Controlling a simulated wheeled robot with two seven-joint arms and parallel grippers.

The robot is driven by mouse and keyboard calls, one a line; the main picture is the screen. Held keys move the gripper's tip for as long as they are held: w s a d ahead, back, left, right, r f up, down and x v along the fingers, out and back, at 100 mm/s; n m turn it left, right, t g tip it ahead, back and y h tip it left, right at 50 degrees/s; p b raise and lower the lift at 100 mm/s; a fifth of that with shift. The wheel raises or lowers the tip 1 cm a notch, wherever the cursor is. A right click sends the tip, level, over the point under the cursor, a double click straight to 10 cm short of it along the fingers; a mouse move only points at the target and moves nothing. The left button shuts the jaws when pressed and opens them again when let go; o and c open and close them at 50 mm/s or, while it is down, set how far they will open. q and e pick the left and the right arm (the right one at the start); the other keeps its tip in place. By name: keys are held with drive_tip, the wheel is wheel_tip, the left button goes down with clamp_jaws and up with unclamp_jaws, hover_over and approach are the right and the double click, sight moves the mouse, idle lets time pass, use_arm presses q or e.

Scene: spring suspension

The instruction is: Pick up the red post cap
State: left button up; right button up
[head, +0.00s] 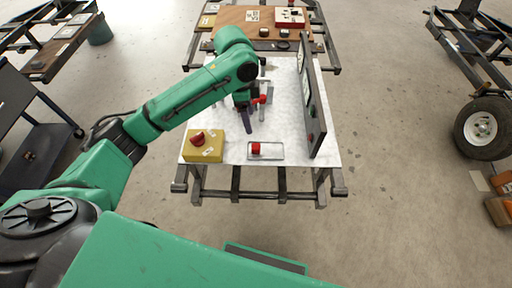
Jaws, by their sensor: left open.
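A small red piece (261,99) shows right beside my left gripper, above a grey upright part, and is partly hidden by the gripper. A second red piece, a short block-like cap (256,148), sits at the left end of a small grey tray (273,156) near the table's front edge. I cannot tell for sure which of the two is the post cap. My left gripper (248,127) is open over the middle of the white table, its dark finger pointing down and toward the front. It holds nothing that I can see. My right gripper is not in view.
A yellow box (205,150) with a red knob stands at the table's front left. A tall dark panel (314,100) stands along the right side. The white tabletop (232,152) is clear between box and tray. A wooden bench (232,17) stands behind.

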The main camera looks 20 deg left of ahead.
sight(256, 146)
use_arm(q)
drive_tip(key=f, duration=0.4)
drive_tip(key=d+f, duration=0.1)
drive_tip(key=f, duration=0.4)
drive_tip(key=d+f, duration=0.1)
drive_tip(key=f, duration=0.3)
drive_tip(key=shift+w+f, duration=0.15)
drive_tip(key=shift+f, duration=0.25)
clamp_jaws()
